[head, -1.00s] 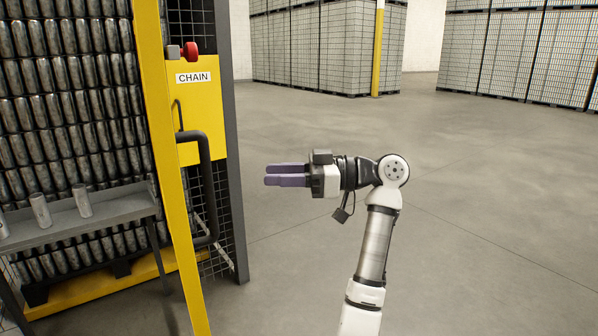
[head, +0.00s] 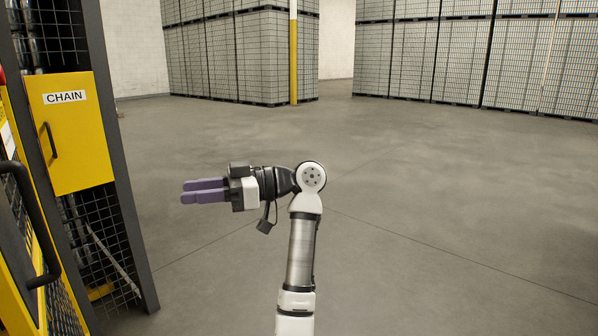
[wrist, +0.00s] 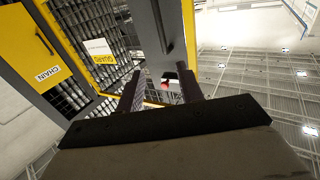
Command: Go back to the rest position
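My gripper (head: 187,191) is held out in the open floor area, with its two purple fingers pointing left. The fingers are apart with a gap between them and nothing in it. In the wrist view, the same gripper (wrist: 162,84) shows its fingers spread and empty. The arm is bent at the elbow, in front of my body. The gripper is clear of the yellow CHAIN panel (head: 70,140) on its left and touches nothing.
The caged machine's dark post (head: 120,210) and a yellow door with a black handle (head: 40,220) stand close on the left. Wrapped pallet stacks (head: 240,60) and (head: 470,55) stand far back. A yellow-white column (head: 293,60) is beside them. The grey floor ahead and right is clear.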

